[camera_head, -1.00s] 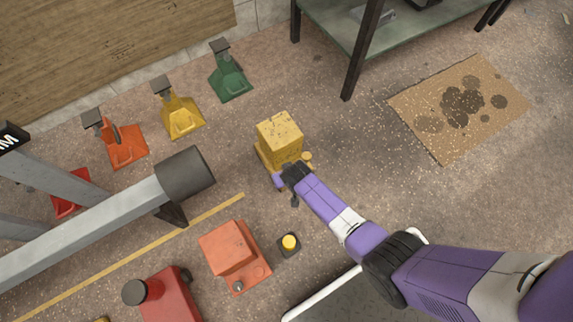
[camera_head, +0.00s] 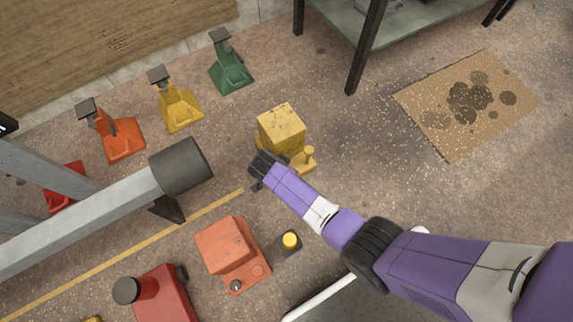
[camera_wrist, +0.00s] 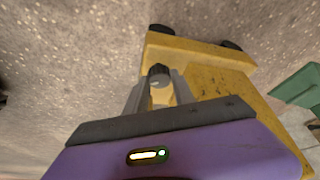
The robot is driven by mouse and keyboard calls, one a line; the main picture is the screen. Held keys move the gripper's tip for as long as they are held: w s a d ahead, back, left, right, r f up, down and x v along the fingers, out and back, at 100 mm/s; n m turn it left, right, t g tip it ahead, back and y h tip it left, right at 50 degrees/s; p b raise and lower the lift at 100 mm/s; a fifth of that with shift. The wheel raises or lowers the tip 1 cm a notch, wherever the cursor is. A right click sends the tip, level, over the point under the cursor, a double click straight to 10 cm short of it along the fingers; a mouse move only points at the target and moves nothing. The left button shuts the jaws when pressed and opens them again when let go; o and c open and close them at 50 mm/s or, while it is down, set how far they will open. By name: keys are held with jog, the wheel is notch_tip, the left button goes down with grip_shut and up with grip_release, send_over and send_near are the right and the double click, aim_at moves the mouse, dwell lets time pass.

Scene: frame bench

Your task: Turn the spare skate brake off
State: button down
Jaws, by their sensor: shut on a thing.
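The yellow skate (camera_head: 282,127), a scuffed block on a low base, stands on the floor in the middle of the head view. In the wrist view, its yellow base and body (camera_wrist: 215,92) fill the right side. A small dark knob (camera_wrist: 158,74) with a pale mark on its face sits at the side of the base. My gripper (camera_wrist: 157,92) is shut on this knob, one finger on each side. In the head view, my gripper (camera_head: 257,172) is at the near left side of the yellow skate, and the knob is hidden there. I cannot read the knob's setting.
An orange skate (camera_head: 228,247) stands nearer, with a small yellow-topped button box (camera_head: 290,241) beside it. A grey beam with a dark round end (camera_head: 182,167) is at left. Several coloured stands line the wall. Open floor lies right, toward a stained cardboard sheet (camera_head: 468,103).

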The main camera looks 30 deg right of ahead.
jog(key=shift+m+g+b, duration=0.4)
jog(key=shift+m+b, duration=0.05)
jog(key=shift+m, duration=0.65)
jog(key=shift+a, duration=0.1)
jog(key=c, duration=1.1)
grip_release()
jog(key=shift+o, duration=0.2)
jog(key=shift+r, duration=0.1)
jog(key=p+v, duration=0.4)
jog(key=v, duration=0.3)
jog(key=shift+r, duration=0.25)
jog(key=shift+a, duration=0.15)
